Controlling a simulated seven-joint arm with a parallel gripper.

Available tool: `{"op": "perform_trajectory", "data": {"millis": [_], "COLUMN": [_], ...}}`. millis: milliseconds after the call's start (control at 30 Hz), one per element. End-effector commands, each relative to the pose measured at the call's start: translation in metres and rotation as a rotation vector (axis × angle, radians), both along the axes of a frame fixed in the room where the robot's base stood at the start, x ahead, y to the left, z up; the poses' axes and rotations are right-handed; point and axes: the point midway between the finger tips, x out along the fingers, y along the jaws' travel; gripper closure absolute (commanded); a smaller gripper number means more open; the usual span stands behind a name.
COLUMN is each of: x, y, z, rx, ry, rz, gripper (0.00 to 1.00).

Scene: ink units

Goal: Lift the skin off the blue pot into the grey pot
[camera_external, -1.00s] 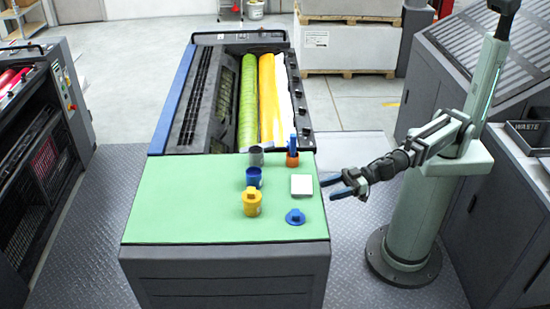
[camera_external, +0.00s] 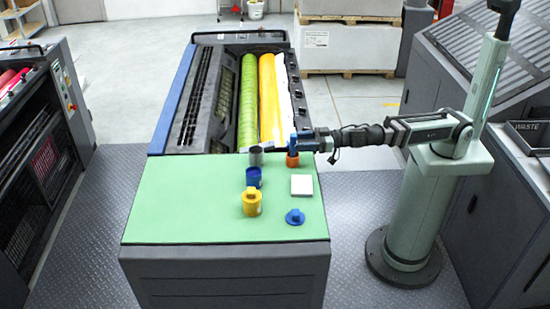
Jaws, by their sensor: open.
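The blue pot (camera_external: 254,180) stands open on the green top, its dark blue inside partly in view; a skin cannot be made out. The grey pot (camera_external: 257,158) stands just behind it. An orange holder (camera_external: 292,161) stands to the right of the grey pot, with a blue upright tool in it, now largely masked by my gripper. My gripper (camera_external: 304,144) is open and points left at the height of the tool's upper part. Whether the fingers are around the tool or only beside it cannot be told.
A yellow pot with a yellow lid (camera_external: 251,204) stands in front of the blue pot. A loose blue lid (camera_external: 295,217) and a white square block (camera_external: 301,185) lie to the right. The left of the green top (camera_external: 180,205) is clear. Press rollers (camera_external: 268,95) lie behind.

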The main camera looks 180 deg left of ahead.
Motion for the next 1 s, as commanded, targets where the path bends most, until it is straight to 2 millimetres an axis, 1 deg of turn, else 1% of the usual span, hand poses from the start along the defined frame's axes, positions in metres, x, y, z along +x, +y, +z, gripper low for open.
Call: {"op": "perform_trajectory", "data": {"millis": [33,100,300,433,667,1000], "x": [0.002,0.003,0.004,0.004,0.004,0.004], "y": [-0.011,-0.021,-0.044,-0.048,-0.047,-0.047], "z": [0.000,0.000,0.000,0.000,0.000,0.000], "rx": [0.001,0.000,0.001,0.000,0.000,0.000], "ry": [0.000,0.000,0.000,0.000,0.000,0.000], "rz": [0.000,0.001,0.001,0.001,0.001,0.001], "gripper": [0.40,0.40,0.40,0.40,0.41,0.74]}}
